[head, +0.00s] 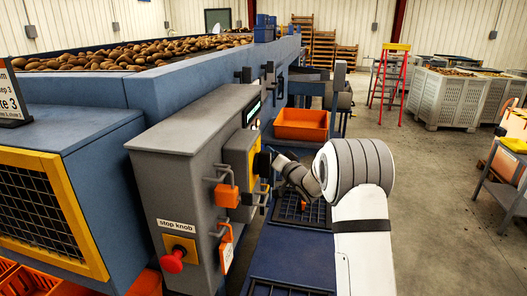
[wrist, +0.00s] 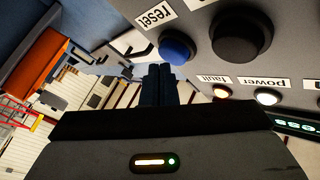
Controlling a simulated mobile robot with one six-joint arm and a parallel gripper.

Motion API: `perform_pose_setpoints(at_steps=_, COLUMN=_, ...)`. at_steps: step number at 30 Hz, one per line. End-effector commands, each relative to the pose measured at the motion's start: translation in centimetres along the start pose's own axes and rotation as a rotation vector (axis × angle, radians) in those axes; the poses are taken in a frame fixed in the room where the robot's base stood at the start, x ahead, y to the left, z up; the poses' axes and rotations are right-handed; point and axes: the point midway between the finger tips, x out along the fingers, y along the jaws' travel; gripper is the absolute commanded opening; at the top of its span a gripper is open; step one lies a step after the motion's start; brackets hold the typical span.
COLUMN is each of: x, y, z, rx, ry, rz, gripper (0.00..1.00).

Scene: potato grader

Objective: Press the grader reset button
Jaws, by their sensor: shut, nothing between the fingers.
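The blue reset button (wrist: 176,48) sits on the grey control panel in the wrist view, beside a white label reading "reset", which appears upside down. My gripper (wrist: 160,70) is shut and empty, its dark fingertips just below the button in the picture. They look very close to it; I cannot tell whether they touch. In the head view my gripper (head: 266,160) is at the face of the grey control cabinet (head: 185,130), and the reset button is hidden there.
A large black knob (wrist: 241,34) is right beside the button. A fault lamp (wrist: 222,91) and a lit power lamp (wrist: 267,97) are on the same panel. A red stop knob (head: 172,261), orange padlock (head: 228,195) and orange crate (head: 301,125) are near my arm.

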Motion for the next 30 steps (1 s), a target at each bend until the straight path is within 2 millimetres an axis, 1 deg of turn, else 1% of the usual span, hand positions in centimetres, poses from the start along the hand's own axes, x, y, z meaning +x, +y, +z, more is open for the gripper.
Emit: perform_pose_setpoints(at_steps=30, x=0.69, y=-0.51, z=0.49, rx=-0.001, ry=-0.001, rz=-0.001, gripper=0.0)
